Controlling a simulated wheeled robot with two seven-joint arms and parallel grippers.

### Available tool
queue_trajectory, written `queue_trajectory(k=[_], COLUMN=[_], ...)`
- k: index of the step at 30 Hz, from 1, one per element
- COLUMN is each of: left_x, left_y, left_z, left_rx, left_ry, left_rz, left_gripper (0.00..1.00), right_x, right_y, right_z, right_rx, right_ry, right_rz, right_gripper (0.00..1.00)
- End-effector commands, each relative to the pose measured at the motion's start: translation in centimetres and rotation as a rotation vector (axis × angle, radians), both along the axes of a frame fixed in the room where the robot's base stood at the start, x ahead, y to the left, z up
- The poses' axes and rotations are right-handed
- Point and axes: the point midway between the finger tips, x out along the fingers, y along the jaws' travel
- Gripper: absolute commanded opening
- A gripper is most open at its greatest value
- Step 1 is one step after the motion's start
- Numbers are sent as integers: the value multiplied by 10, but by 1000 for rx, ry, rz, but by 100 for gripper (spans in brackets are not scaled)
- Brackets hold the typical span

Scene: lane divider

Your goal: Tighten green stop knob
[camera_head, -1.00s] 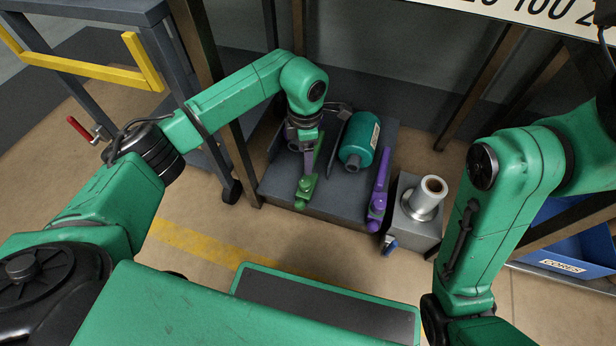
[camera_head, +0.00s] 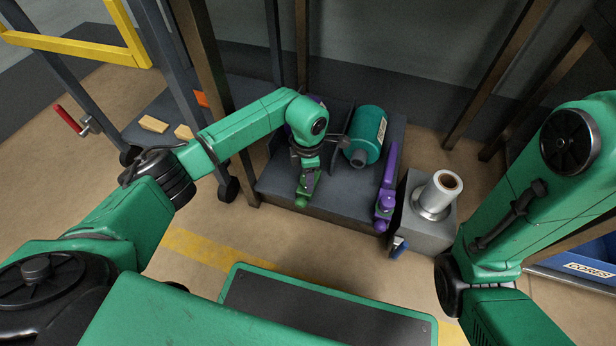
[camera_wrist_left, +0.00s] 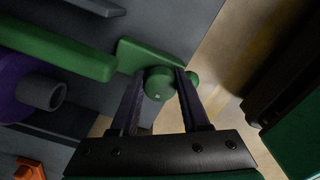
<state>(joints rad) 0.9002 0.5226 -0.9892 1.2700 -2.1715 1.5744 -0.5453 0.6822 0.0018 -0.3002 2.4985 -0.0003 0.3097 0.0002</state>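The green stop, a green bar with a round green knob (camera_head: 301,202), lies at the front left of a dark grey platform (camera_head: 340,205). My left gripper (camera_head: 304,178) reaches down over it. In the left wrist view the round green knob (camera_wrist_left: 159,84) sits between the two dark fingertips of my left gripper (camera_wrist_left: 160,80). The fingers stand on both sides of it with hardly any gap, and seem shut on it. A purple bar with a purple knob (camera_head: 384,205) lies at the platform's right side. My right arm shows at the right, but its gripper is out of view.
A teal cylinder (camera_head: 365,136) lies on the platform between the green and purple bars. A grey block with a silver spool (camera_head: 437,195) stands to the right. A blue bin (camera_head: 580,272) is at the far right. Dark posts flank the platform, and a cart with a yellow rail (camera_head: 80,45) is at left.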

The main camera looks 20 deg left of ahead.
Motion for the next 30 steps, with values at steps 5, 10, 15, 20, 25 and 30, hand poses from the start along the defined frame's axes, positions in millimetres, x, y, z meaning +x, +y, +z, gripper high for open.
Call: queue_trajectory(k=[5,10,15,20,25,30], left_x=[0,0,0,0,-1,-1], left_y=[0,0,0,1,0,0], left_z=[0,1,1,2,2,2], left_rx=[0,0,1,1,1,1], left_ry=[0,0,0,0,0,0], left_rz=[-1,-23,-86,-190,-338,-500], left_gripper=[0,0,0,0,0,0], right_x=[0,0,0,0,1,1], right_y=[0,0,0,0,0,0], right_z=[0,1,3,7,10,13], right_rx=[0,-1,-1,-1,0,1], right_ry=[0,1,1,1,1,1], right_rz=[0,1,1,1,1,0], right_gripper=[50,50,50,50,50,50])
